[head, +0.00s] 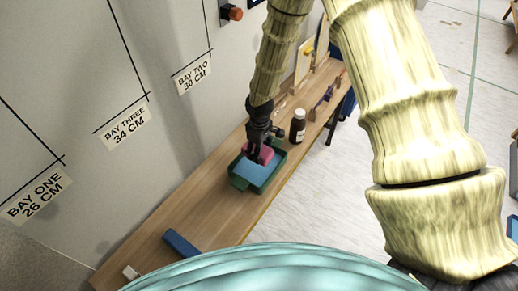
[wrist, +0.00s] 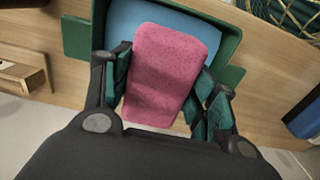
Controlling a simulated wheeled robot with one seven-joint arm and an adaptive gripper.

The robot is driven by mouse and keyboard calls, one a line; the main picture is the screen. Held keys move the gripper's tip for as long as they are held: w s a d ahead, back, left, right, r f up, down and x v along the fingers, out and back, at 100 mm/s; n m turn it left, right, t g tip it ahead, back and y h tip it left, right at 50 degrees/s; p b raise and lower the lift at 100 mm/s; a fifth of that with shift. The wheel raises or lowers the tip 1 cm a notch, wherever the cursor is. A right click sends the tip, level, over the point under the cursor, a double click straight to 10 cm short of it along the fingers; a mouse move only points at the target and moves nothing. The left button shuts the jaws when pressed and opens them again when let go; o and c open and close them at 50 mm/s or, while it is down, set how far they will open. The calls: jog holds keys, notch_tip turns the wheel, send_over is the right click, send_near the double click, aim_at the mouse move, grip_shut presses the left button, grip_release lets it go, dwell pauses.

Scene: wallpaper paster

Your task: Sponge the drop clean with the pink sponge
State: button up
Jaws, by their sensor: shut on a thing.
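The pink sponge (wrist: 165,75) is between the two fingers of my gripper (wrist: 163,92), which is shut on it. In the head view my gripper (head: 257,143) points down over a green tray (head: 257,187) with a light blue inside (head: 255,172). The sponge also shows there as a small pink patch (head: 266,153) beside the fingers. It is over the tray's far part; I cannot tell whether it touches the blue. The wall carries marked areas labelled bay one (head: 38,195), bay three (head: 126,126) and bay two (head: 193,76). I cannot make out a drop for certain.
The tray stands on a long wooden bench (head: 190,212) along the wall. A brown bottle (head: 298,125) stands close behind the tray. A blue bar-shaped object (head: 181,243) lies at the near end. The bench between it and the tray is clear.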

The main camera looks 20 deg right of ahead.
jog(key=shift+f+b, duration=0.95)
jog(key=shift+f, duration=1.55)
jog(key=shift+f, duration=1.5)
jog(key=shift+a, duration=0.1)
jog(key=shift+a+r, duration=0.15)
jog(key=shift+a, duration=0.2)
jog(key=shift+d, duration=0.1)
jog(key=shift+d, duration=0.8)
jog(key=shift+a, duration=0.15)
